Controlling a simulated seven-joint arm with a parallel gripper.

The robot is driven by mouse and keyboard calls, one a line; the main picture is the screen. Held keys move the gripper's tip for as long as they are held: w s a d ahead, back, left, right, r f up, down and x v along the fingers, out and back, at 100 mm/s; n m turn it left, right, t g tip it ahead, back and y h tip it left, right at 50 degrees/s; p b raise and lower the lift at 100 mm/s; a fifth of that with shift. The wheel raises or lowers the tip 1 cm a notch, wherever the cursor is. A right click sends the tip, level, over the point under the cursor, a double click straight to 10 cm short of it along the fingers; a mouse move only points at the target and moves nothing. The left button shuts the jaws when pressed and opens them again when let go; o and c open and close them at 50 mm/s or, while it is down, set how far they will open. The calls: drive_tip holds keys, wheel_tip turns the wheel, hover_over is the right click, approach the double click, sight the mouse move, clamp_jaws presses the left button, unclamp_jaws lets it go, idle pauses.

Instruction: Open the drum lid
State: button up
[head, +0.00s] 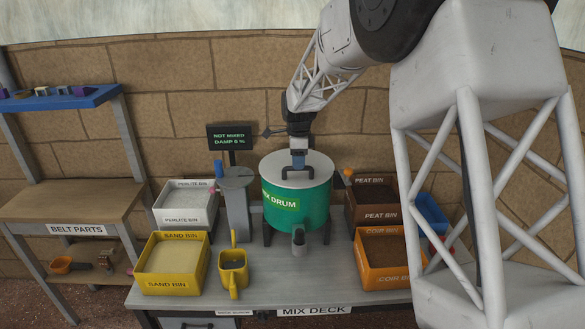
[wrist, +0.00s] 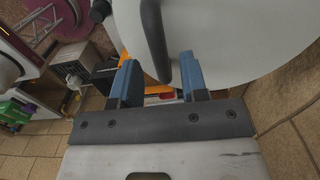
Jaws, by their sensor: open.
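The green mix drum (head: 312,210) stands mid-deck with its pale round lid (head: 272,167) on top. The lid (wrist: 235,45) fills much of the upper wrist view. A dark bar handle (wrist: 153,35) rises from the lid. My gripper (head: 298,165) is right above the lid at the handle, pointing down. In the wrist view the blue fingers of my gripper (wrist: 159,60) are apart, with the end of the handle between them in the picture. I cannot tell whether either finger touches the handle. In the head view my gripper hides part of the handle.
Left of the drum are a grey stand (head: 238,205), perlite bin (head: 186,208), sand bin (head: 172,283) and yellow scoop (head: 233,270). A screen (head: 229,136) behind reads "NOT MIXED DAMP 0 %". The front deck (head: 300,290) is mostly clear.

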drive_tip(key=shift+f, duration=1.3)
drive_tip(key=c, duration=0.7)
